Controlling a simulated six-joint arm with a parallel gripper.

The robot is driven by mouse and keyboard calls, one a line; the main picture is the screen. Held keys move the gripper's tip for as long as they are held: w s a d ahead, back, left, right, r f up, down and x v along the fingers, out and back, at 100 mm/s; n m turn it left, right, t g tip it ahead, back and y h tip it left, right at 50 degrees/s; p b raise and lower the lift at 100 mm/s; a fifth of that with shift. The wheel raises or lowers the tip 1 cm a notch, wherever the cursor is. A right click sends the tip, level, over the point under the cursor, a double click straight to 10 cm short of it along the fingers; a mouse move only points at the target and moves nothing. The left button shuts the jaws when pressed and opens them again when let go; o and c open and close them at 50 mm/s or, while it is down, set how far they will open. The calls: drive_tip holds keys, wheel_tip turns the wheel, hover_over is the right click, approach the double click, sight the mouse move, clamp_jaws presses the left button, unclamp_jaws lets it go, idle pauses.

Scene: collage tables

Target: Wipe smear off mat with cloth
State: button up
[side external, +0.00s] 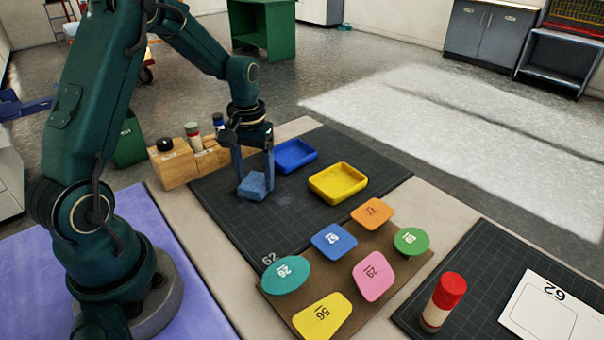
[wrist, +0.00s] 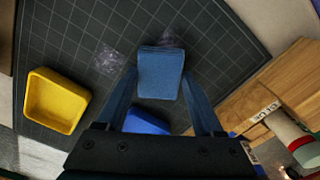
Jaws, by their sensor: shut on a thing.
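My gripper (side external: 256,178) is shut on a folded blue cloth (side external: 252,186). The cloth is low over the dark gridded mat (side external: 230,217); I cannot tell whether it touches the mat. In the wrist view, the cloth (wrist: 160,74) sits between the two fingertips. A pale smear (wrist: 109,61) shows on the mat to the left of the cloth, and another pale patch (wrist: 168,38) shows just beyond it, partly hidden by the cloth. In the side view, a faint smear (side external: 285,198) lies to the right of the cloth.
A yellow tray (side external: 338,184) and a blue tray (side external: 295,156) stand on the mat near the gripper. A wooden block rack (side external: 176,167) with bottles is at the left. A brown board (side external: 345,262) with several coloured numbered pieces lies in front. A red-capped bottle (side external: 443,303) stands at right.

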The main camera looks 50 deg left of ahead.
sight(289, 209)
drive_tip(key=shift+a, duration=1.05)
drive_tip(key=shift+w+f, duration=0.1)
drive_tip(key=shift+w, duration=0.8)
drive_tip(key=shift+d, duration=5.55)
drive_tip(key=shift+r, duration=2.55)
